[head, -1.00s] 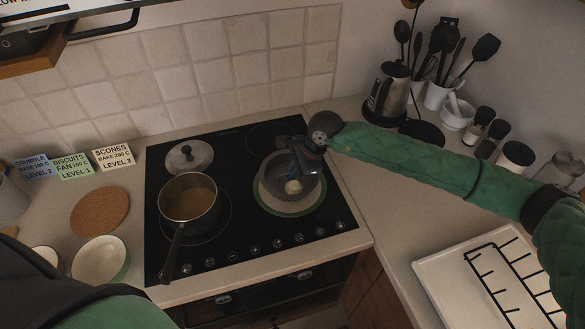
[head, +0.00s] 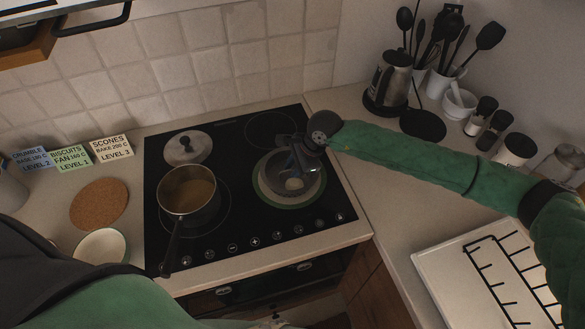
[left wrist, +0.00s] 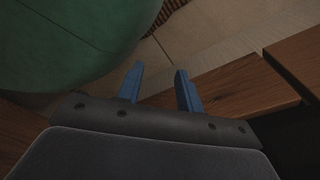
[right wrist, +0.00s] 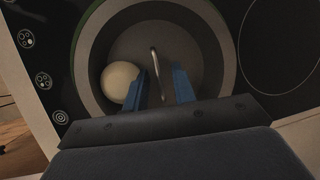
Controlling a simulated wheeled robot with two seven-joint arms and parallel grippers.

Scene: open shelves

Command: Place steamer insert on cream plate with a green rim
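The grey round steamer insert (head: 270,170) sits within the outline of the cream plate with a green rim (head: 274,199), on the right part of the hob. It looks level and appears to rest on the plate, though the contact is hidden. A pale round ball (right wrist: 121,82) lies inside the insert. My right gripper (head: 297,163) is low over the insert. In the right wrist view its blue fingers (right wrist: 163,87) stand apart on either side of the insert's thin upright handle (right wrist: 155,66). My left gripper (left wrist: 160,84) is open and empty, outside the head view.
A pot (head: 188,192) with its handle toward the front stands on the hob's left side, with a lid (head: 187,147) behind it. A kettle (head: 390,82) stands at back right.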

